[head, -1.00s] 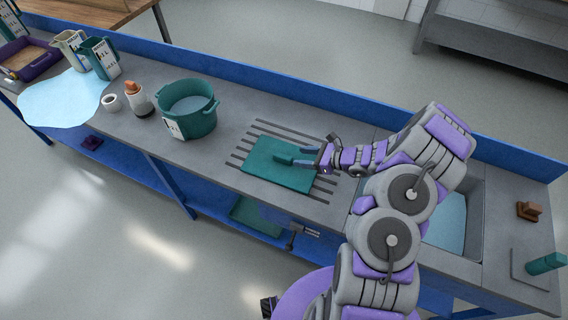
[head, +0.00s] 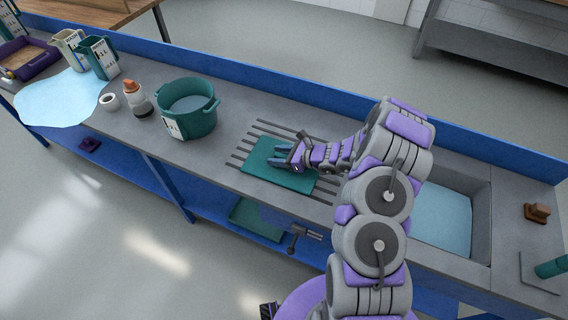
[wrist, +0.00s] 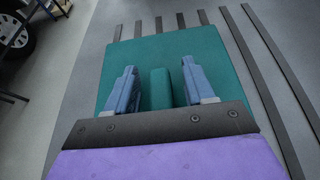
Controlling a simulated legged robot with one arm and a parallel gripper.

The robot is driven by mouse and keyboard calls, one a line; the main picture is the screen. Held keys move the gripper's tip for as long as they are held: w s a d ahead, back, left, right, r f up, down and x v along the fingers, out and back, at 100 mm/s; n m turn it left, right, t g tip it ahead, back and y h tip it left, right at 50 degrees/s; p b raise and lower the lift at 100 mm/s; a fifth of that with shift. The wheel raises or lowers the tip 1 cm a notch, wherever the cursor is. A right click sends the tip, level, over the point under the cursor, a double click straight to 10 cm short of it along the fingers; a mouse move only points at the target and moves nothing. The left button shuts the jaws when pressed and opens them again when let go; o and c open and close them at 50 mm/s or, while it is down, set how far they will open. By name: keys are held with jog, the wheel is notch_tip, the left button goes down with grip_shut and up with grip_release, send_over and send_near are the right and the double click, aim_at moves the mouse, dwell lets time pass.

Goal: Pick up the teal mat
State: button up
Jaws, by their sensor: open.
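The teal mat (head: 282,175) lies flat on the dark slats of the grey counter, and it fills the middle of the wrist view (wrist: 215,65). A raised teal grip (wrist: 160,88) stands up from the mat. My gripper (wrist: 159,80) is open, with one blue finger on each side of the grip and a gap visible on both sides. In the head view my gripper (head: 279,154) is low over the mat and hides part of it, including most of the grip. I cannot tell whether the fingertips touch the mat.
A teal pot (head: 197,116) of liquid stands left of the slats (head: 247,140). A bottle (head: 138,102), a white ring (head: 109,102) and a pale blue puddle (head: 55,100) are farther left. A sink basin (head: 443,218) is at right. A blue raised edge (head: 300,88) runs along the back.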

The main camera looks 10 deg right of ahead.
jog(key=shift+d, duration=0.25)
jog(key=c, duration=0.5)
jog(key=shift+a, duration=0.1)
grip_shut()
jog(key=shift+r, duration=0.1)
